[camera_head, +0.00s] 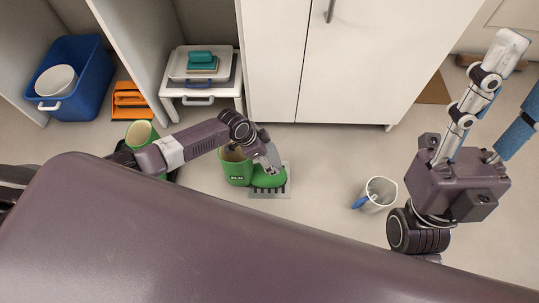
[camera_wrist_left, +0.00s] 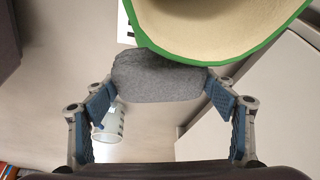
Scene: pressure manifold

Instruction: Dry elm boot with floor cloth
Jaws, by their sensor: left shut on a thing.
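The green boot (camera_head: 236,172) with white lettering, seemingly ELM, stands upright on a grey slotted mat (camera_head: 270,193) on the floor, its toe pointing right. Its green rim and cream lining (camera_wrist_left: 220,25) fill the top right of the left wrist view. My left gripper (camera_head: 272,160) is over the boot's foot, beside the shaft. In the left wrist view, its fingers (camera_wrist_left: 160,88) are shut on a grey bundled cloth (camera_wrist_left: 160,78). The cloth is right against the boot's rim in that view; I cannot tell whether they touch.
Another green boot (camera_head: 141,134) stands at left, partly behind my arm. A white jug (camera_head: 380,192) with a blue handle stands on the floor at right. A low white stand (camera_head: 203,91), an orange rack (camera_head: 130,98), a blue tub (camera_head: 92,60) and a white cabinet (camera_head: 350,70) line the back.

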